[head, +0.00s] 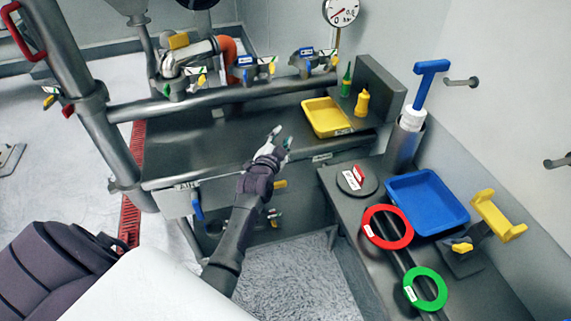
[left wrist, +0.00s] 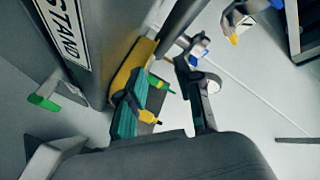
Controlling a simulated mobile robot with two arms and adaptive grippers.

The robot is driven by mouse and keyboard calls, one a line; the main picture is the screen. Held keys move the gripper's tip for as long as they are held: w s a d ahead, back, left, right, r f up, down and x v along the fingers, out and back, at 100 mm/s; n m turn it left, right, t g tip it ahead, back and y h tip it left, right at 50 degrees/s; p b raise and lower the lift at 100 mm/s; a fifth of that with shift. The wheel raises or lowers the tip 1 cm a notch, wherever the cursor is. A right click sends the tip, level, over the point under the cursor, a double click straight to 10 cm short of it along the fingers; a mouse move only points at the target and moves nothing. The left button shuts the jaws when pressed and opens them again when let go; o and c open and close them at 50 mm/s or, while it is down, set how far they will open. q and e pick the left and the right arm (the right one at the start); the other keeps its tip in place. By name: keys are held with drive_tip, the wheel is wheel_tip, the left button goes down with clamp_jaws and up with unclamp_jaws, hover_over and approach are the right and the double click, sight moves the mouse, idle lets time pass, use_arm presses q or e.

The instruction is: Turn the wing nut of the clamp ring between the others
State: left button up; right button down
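My left gripper (head: 281,139) is in front of the rail and below the middle and right clamp pieces in the picture. Its fingers are apart with nothing seen between them. In the left wrist view, a blue, white and yellow piece (left wrist: 240,22) shows at the top right. My right gripper is out of view.
A yellow tray (head: 326,117) and green and yellow bottles stand on the shelf right of my gripper. A gauge (head: 341,12) stands behind.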

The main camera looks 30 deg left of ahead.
use_arm(q)
drive_tip(key=s+d+f+g+h, duration=0.1)
drive_tip(key=s+d+f, duration=0.1)
drive_tip(key=s+d+f+g+h, duration=0.1)
drive_tip(key=s+d+f, duration=0.1)
drive_tip(key=f, duration=0.1)
drive_tip(key=shift+s, duration=0.2)
drive_tip(key=shift+r, duration=0.1)
